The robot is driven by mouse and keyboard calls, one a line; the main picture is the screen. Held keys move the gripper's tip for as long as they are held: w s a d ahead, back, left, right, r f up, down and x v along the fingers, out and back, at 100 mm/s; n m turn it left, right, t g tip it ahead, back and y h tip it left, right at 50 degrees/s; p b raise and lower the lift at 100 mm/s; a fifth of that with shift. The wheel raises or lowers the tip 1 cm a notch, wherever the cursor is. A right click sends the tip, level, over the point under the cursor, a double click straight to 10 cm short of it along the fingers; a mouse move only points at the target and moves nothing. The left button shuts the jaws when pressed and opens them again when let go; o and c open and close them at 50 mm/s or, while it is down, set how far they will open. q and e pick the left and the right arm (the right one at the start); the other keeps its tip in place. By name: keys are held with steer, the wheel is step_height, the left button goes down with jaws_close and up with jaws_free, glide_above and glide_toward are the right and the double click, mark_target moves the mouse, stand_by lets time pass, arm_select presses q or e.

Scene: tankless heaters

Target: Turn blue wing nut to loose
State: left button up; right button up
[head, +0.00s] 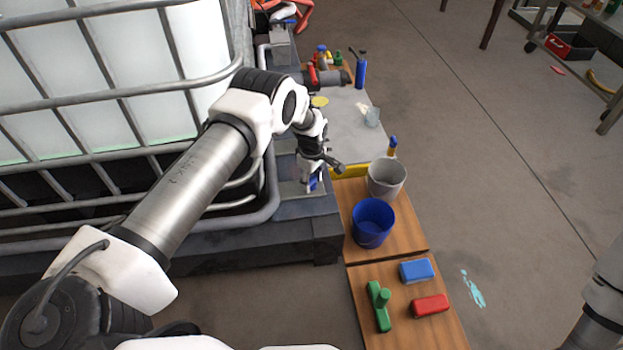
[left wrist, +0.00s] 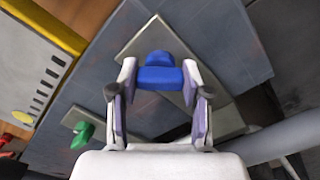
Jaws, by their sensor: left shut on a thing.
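The blue wing nut (left wrist: 158,74) sits on a grey plate on the dark block, between the fingertips of my left gripper (left wrist: 158,80) in the left wrist view. The gripper is shut on it. In the head view, my left gripper (head: 310,174) reaches down beside the white tank, and a bit of the blue wing nut (head: 313,184) shows under the fingers. Only part of my right arm shows at the lower right edge; its gripper is out of view.
A green piece (left wrist: 83,134) sits on another plate. A caged white tank (head: 100,80) stands at the left. A grey bucket (head: 386,180), a blue bucket (head: 372,224) and blue, red and green blocks stand on wooden boards. The floor at the right is mostly clear.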

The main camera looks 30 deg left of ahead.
arm_select(q)
steer(key=n, duration=0.4)
steer(key=shift+n, duration=0.3)
steer(key=n, duration=0.5)
steer(key=shift+n+p, duration=0.3)
steer(key=n, duration=0.4)
steer(key=shift+n, duration=0.3)
steer(key=n, duration=0.4)
steer(key=shift+n, duration=0.3)
steer(key=o, duration=1.2)
steer(key=shift+c, duration=0.2)
steer(key=shift+w+r, duration=0.1)
